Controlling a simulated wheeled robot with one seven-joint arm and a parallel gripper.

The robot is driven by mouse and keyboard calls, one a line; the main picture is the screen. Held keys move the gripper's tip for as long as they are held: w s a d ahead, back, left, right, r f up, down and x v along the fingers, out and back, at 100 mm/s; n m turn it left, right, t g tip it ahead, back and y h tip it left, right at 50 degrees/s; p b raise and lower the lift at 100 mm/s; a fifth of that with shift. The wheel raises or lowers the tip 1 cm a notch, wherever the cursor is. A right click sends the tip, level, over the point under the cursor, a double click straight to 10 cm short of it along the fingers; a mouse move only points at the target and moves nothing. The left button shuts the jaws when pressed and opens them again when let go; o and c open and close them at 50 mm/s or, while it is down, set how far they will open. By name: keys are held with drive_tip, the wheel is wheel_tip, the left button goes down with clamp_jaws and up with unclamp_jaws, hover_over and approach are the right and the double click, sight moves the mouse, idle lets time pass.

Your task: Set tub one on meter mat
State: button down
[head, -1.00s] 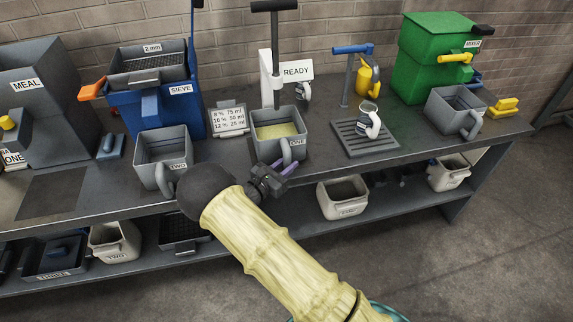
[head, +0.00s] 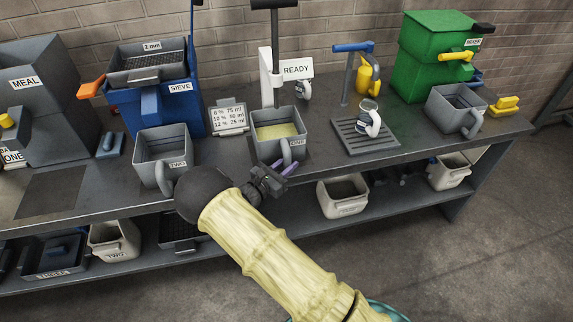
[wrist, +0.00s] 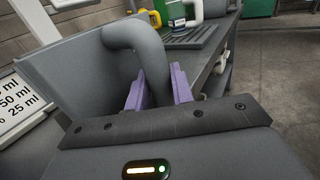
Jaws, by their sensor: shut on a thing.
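Tub one (head: 266,148) is a grey open tub with pale yellow meal inside, its label reading ONE. It stands upright below a black post beside the READY sign (head: 296,70). A dark mat edge (head: 302,161) shows around its base; I take this for the meter mat, though the tub hides most of it. I cannot tell whether the tub rests fully on it. My gripper (head: 282,167), with purple fingers, is shut on the tub's handle at the front. In the wrist view the fingers (wrist: 158,86) close around the lower handle of tub one (wrist: 85,62).
Tub two (head: 150,150) stands left, near the blue sieve (head: 168,105). A ratio card (head: 229,117) is just left of tub one. A drain tray (head: 362,136) with a jug is right. Another dark mat (head: 50,192) lies clear at far left.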

idle(0.4)
drive_tip(key=c, duration=1.1)
unclamp_jaws()
drive_tip(key=o, duration=0.4)
drive_tip(key=shift+f, duration=0.2)
drive_tip(key=shift+c, duration=0.2)
drive_tip(key=o, duration=0.7)
drive_tip(key=shift+o, duration=0.2)
drive_tip(key=shift+r, duration=0.1)
drive_tip(key=shift+s, duration=0.1)
drive_tip(key=v, duration=0.8)
drive_tip(key=shift+s+a+p, duration=0.25)
drive_tip(key=shift+s+p, duration=0.1)
drive_tip(key=shift+p, duration=0.1)
